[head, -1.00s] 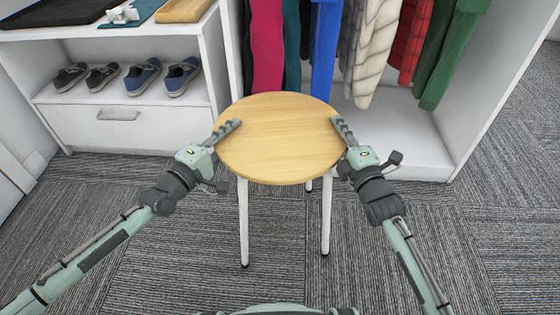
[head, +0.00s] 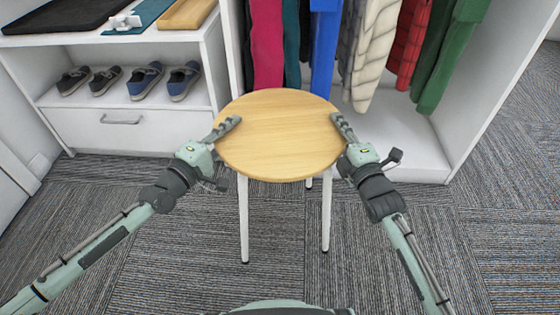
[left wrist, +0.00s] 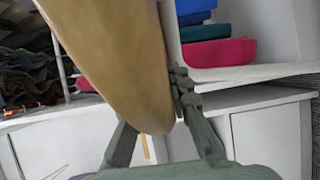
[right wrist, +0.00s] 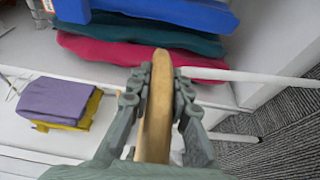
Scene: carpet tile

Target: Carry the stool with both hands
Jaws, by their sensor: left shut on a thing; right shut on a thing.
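The stool has a round pale wooden seat (head: 280,135) and white legs (head: 326,215) with dark feet. It stands in the middle of the head view, in front of the open wardrobe. My left gripper (head: 228,127) is shut on the left edge of the seat, and my right gripper (head: 340,125) is shut on the right edge. In the left wrist view the seat (left wrist: 120,60) fills the space between the fingers. In the right wrist view the seat edge (right wrist: 157,100) is between both fingers. Whether the feet touch the carpet is hard to tell.
Hanging clothes (head: 380,45) fill the white wardrobe behind the stool, above its low base (head: 400,140). A white shelf unit (head: 85,130) with a drawer and two pairs of shoes (head: 130,80) stands at left. Grey carpet (head: 430,240) is clear in front and to the right.

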